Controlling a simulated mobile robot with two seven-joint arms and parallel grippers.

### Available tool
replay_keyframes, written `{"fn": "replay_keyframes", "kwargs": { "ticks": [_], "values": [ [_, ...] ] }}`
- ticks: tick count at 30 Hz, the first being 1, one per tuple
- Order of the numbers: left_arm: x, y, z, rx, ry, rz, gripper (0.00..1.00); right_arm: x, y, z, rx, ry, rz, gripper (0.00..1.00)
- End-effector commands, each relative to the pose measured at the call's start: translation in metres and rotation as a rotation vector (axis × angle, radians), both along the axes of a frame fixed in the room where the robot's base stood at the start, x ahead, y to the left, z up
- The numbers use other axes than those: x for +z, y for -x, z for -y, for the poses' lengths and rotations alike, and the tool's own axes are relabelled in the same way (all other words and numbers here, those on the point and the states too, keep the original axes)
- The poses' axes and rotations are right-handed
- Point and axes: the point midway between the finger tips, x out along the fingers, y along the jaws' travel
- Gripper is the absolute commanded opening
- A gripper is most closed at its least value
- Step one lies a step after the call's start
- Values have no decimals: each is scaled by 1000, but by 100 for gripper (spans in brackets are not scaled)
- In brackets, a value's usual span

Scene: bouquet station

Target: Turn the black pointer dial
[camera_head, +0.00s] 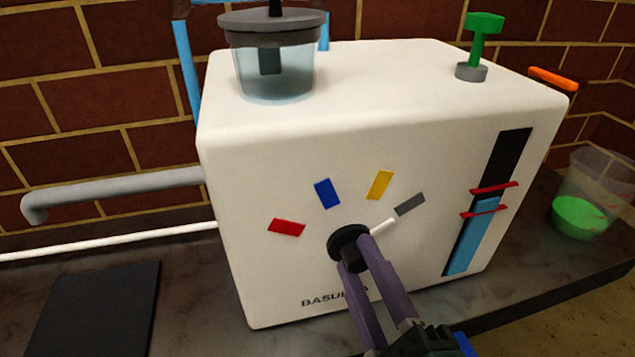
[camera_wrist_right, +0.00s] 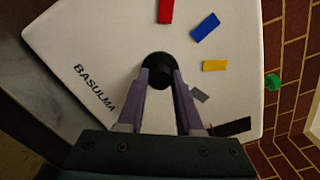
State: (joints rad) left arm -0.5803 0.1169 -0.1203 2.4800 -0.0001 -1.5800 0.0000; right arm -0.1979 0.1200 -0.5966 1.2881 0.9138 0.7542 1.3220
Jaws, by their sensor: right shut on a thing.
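The black pointer dial (camera_head: 345,238) is on the front face of the white machine (camera_head: 290,165). Its white pointer (camera_head: 383,227) points right and slightly up, toward the grey mark (camera_head: 410,204). Red (camera_head: 287,227), blue (camera_head: 327,193) and yellow (camera_head: 379,185) marks arc above the dial. My right gripper (camera_head: 358,254) is shut on the dial's knob, one finger on each side. In the right wrist view the dial (camera_wrist_right: 158,66) sits between the fingertips, and the pointer is hidden there. My left gripper is not in view.
A glass jar (camera_head: 275,72) with a grey lid and a green knob (camera_head: 484,32) are on top of the machine. A gauge (camera_head: 487,205) with red markers is at the front right. A clear container (camera_head: 590,195) with green contents stands right. A dark mat (camera_head: 95,310) lies left.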

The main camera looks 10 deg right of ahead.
Motion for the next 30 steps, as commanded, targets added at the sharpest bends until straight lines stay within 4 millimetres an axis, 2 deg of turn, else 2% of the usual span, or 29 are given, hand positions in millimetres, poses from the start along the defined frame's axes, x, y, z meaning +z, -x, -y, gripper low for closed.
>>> {"fn": "replay_keyframes", "kwargs": {
  "ticks": [8,14,30],
  "values": [
    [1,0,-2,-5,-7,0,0,1,0,-1,1,26,4,0],
    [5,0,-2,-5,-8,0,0,2,0,0,-1,119,6,0],
    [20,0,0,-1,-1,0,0,3,-1,0,-1,603,23,0]
  ]
}}
